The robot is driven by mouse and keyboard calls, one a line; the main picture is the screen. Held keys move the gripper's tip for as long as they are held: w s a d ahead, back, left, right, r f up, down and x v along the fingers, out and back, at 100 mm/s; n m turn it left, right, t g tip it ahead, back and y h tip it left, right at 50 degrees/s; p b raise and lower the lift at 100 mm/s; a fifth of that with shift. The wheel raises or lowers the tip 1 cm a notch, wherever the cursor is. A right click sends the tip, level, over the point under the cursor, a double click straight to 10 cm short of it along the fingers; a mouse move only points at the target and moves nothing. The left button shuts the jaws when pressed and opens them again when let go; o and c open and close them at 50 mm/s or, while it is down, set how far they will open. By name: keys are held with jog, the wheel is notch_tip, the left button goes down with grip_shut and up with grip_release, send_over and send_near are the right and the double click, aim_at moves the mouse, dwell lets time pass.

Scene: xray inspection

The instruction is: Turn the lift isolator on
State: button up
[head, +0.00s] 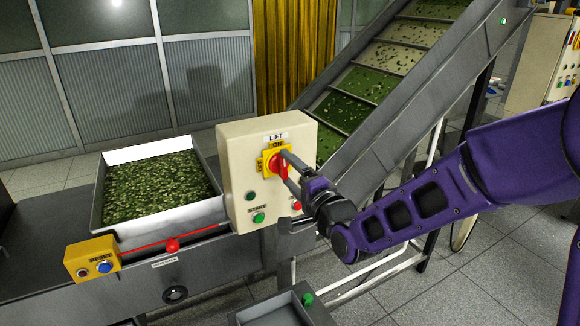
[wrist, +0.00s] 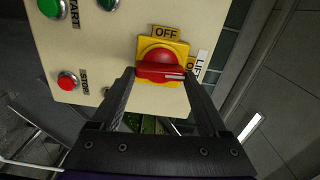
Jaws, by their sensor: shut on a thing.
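The lift isolator (head: 274,161) is a red rotary knob on a yellow plate, on the front of a cream control box (head: 235,178) labelled LIFT. ON is above the knob and OFF is at its left in the head view. In the wrist view the red knob (wrist: 160,62) has its bar lying level, its white-marked end to the right, toward the partly hidden ON label (wrist: 192,68). The OFF label (wrist: 166,32) is above. My gripper (head: 287,168) has a finger at each end of the bar and is shut on it, also in the wrist view (wrist: 160,78).
Below the isolator are a green START button (head: 258,218) and a red button (head: 297,206). A tray of green pieces (head: 152,238) is left of the box. An inclined conveyor (head: 362,100) rises behind it. A small yellow button box (head: 92,259) is at front left.

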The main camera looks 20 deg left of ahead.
jog(key=shift+m, duration=0.6)
jog(key=o, duration=1.2)
jog(key=shift+o, duration=0.2)
jog(key=shift+s+d, duration=0.1)
